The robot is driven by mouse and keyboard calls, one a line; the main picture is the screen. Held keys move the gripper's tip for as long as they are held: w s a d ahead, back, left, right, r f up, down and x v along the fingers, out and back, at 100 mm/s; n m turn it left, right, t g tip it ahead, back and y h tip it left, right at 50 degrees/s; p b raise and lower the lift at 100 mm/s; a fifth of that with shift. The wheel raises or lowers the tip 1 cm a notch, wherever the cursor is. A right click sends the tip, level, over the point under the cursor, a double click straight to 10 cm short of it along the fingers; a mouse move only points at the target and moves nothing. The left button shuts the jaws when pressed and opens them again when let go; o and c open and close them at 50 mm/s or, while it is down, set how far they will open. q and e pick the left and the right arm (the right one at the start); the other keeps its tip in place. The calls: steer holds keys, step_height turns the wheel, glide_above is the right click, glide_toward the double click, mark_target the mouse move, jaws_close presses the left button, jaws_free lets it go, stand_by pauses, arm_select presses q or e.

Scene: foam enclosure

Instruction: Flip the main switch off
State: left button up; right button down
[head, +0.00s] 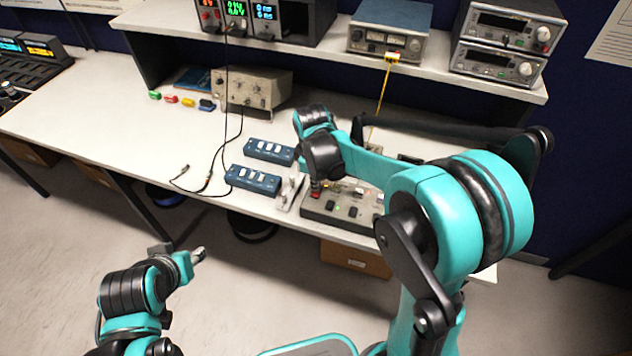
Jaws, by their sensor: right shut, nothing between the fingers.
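A grey control box (345,214) with several dark rocker switches, some showing green, lies near the front edge of the bench. A small red part (315,193) shows at its left end; I cannot tell whether it is the main switch. My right arm reaches in from the right over the box. My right gripper (317,182) points down at the box's left end and is shut and empty; its tips are small, and I cannot tell whether they touch. The arm hides part of the box. My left gripper (198,254) is over the floor, away from the bench; its jaws are unclear.
Two blue power strips (252,180) lie left of the box, with a pale upright fixture (290,190) between. A beige instrument (252,88) and cables stand behind. A shelf (440,70) with instruments overhangs the back. The bench's left part is mostly clear.

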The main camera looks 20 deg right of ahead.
mark_target(313, 195)
steer(key=shift+s+f, duration=0.1)
steer(key=shift+f, duration=0.05)
steer(key=shift+s+a, duration=0.45)
steer(key=shift+s, duration=0.1)
steer(key=r+p, duration=0.4)
steer(key=shift+s+a+r, duration=0.1)
steer(key=shift+a+r, duration=0.1)
steer(key=shift+r, duration=0.15)
step_height(313, 195, up, 9)
steer(key=s+p, duration=0.1)
steer(key=p, duration=0.1)
steer(key=shift+a+r, duration=0.15)
steer(key=shift+a, duration=0.15)
